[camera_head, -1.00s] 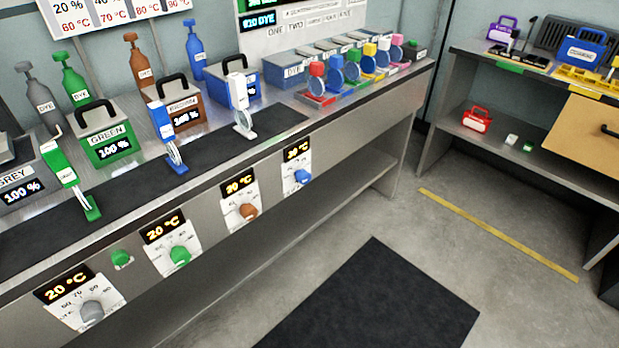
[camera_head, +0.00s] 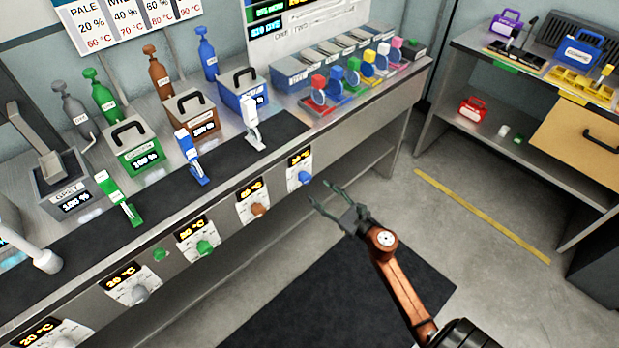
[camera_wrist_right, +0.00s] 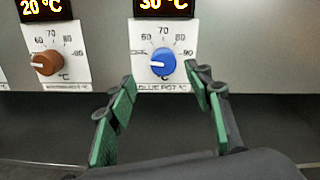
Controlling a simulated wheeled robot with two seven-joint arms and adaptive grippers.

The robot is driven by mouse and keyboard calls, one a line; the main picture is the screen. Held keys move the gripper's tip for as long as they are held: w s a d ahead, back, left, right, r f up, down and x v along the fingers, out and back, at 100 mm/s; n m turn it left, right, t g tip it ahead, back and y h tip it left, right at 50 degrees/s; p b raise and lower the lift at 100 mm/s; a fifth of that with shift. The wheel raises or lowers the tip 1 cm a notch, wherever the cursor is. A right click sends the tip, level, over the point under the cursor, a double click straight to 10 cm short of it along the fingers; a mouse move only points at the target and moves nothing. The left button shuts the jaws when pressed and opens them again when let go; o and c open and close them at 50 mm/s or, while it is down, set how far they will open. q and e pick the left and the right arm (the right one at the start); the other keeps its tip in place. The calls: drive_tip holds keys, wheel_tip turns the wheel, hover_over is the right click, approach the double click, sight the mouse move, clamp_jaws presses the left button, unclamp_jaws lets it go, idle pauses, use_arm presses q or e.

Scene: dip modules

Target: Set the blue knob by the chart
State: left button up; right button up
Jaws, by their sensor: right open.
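The blue knob (camera_head: 305,177) is on a white dial plate on the bench front. In the right wrist view the blue knob (camera_wrist_right: 163,62) has its white mark pointing left, and the display (camera_wrist_right: 164,5) above it reads 30 °C. The chart (camera_head: 130,25) on the wall at upper left has columns of percentages and temperatures; the first reads PALE, 20 %, 60 °C. My right gripper (camera_head: 318,193) is open and empty, in front of the bench just short of the blue knob. In the wrist view its fingers point at the knob from below, one on each side. My left gripper is not in view.
The brown knob (camera_head: 259,209) sits left of the blue one, then the green knob (camera_head: 205,247) and grey knob (camera_head: 140,294). The blue pot (camera_head: 241,92) stands on the bench behind. Floor with a dark mat (camera_head: 290,320) is open in front.

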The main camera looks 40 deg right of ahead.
sight(308, 181)
drive_tip(key=shift+w+f, duration=0.1)
drive_tip(key=shift+w, duration=3.05)
drive_tip(key=shift+c, duration=0.3)
drive_tip(key=shift+a, duration=0.1)
drive_tip(key=c, duration=1.1)
